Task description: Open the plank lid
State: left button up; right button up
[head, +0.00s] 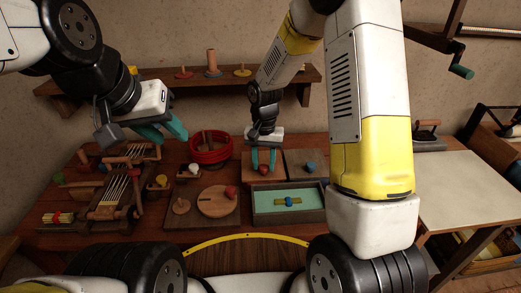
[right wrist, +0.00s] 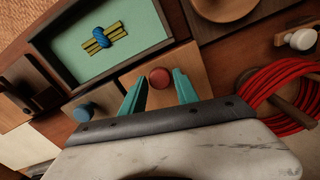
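A light brown wooden plank lid (head: 249,172) with a round red knob (head: 264,169) lies on the bench, and it also shows in the right wrist view (right wrist: 193,62). My right gripper (head: 264,161) points down over it. In the right wrist view the gripper's teal fingers (right wrist: 160,88) stand apart on either side of the red knob (right wrist: 160,78), with gaps visible. Whether the fingertips are level with the knob is hard to tell. My left gripper (head: 163,132) is open and empty above the left part of the bench.
A darker board with a blue knob (head: 310,167) lies right of the lid. A green-lined tray (head: 271,205) with a tied yellow bundle (head: 289,202) is in front. A red coil (head: 210,148) stands left, beyond a round wooden disc (head: 213,205). A shelf (head: 145,86) runs behind.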

grip_shut()
dwell(1.1)
